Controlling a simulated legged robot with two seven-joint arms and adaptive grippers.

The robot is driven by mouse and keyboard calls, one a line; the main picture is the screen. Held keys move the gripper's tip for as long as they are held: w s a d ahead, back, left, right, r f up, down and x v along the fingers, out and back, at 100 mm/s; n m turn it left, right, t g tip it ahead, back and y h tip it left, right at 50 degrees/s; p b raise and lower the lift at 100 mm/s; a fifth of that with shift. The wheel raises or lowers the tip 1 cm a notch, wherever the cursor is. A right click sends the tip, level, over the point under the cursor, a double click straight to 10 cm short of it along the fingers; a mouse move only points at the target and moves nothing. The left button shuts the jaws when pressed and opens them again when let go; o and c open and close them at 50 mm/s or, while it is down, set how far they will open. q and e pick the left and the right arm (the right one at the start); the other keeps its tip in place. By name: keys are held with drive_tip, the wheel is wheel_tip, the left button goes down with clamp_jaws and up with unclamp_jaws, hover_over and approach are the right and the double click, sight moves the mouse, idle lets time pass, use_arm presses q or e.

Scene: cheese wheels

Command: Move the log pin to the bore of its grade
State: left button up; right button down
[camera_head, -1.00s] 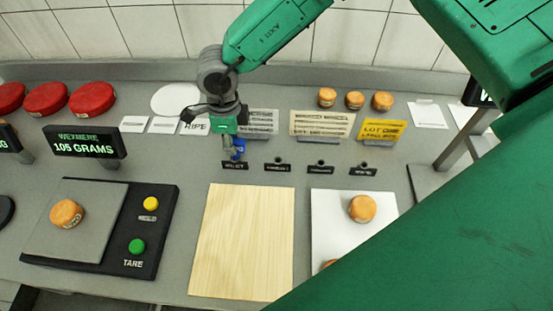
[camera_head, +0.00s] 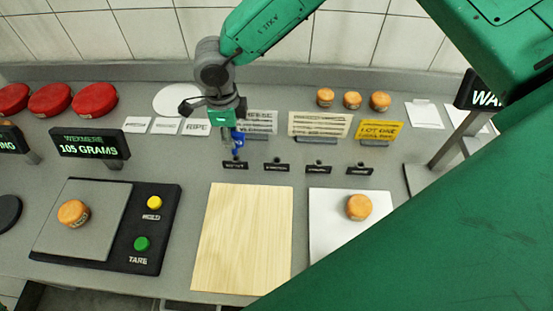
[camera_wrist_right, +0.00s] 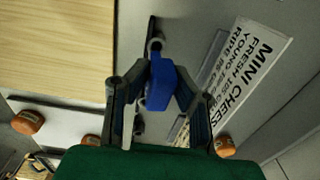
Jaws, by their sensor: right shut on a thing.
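The blue log pin (camera_head: 238,141) is in my right gripper (camera_head: 235,131), just above the leftmost of the small black labelled blocks (camera_head: 235,165). In the right wrist view the fingers (camera_wrist_right: 157,78) are closed on the blue pin (camera_wrist_right: 160,85). A grey ring-shaped bore (camera_wrist_right: 155,44) shows close beyond the pin; I cannot tell whether the pin is clear of it. The other labelled blocks (camera_head: 276,167) (camera_head: 318,169) (camera_head: 359,170) stand in a row to the right, their lettering too small to read. My left gripper is not in view.
A scale (camera_head: 115,190) with a small cheese (camera_head: 73,213) stands at left, its display (camera_head: 90,143) reading 105 grams. A wooden board (camera_head: 243,240) and a white mat (camera_head: 325,235) with a cheese (camera_head: 359,207) lie in front. Sign cards (camera_head: 320,124) stand behind the blocks.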

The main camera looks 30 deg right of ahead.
drive_tip(key=shift+d+r, duration=0.1)
drive_tip(key=shift+r, duration=0.05)
drive_tip(key=shift+r, duration=1.45)
